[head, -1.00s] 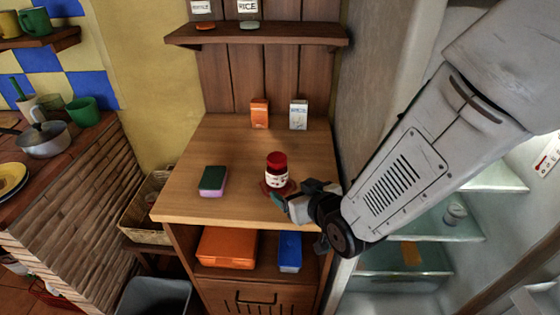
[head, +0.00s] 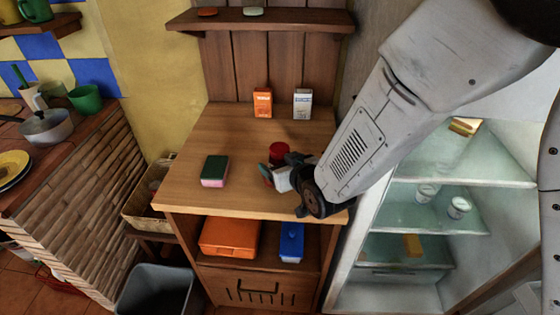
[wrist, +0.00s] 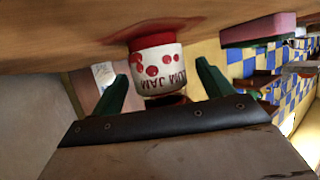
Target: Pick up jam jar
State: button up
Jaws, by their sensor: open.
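The jam jar (head: 278,150) stands on the wooden counter (head: 230,135). In the head view its red lid shows, while my gripper (head: 275,168) hides most of its body. In the wrist view, which is upside down, the jar (wrist: 157,68) has a white label with red spots and the word JAM. My gripper (wrist: 162,72) is open, with one green finger to each side of the jar in that view. A gap shows between the jar and each finger. How deep the jar sits between the fingers is hard to tell.
A green and pink sponge (head: 215,170) lies on the counter left of the jar. An orange box (head: 262,102) and a white box (head: 302,103) stand at the back. A shelf (head: 262,20) hangs above. An open glass-shelved fridge (head: 440,215) is at the right.

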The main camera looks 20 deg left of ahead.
jog(key=c, duration=1.3)
jog(key=shift+r, duration=0.1)
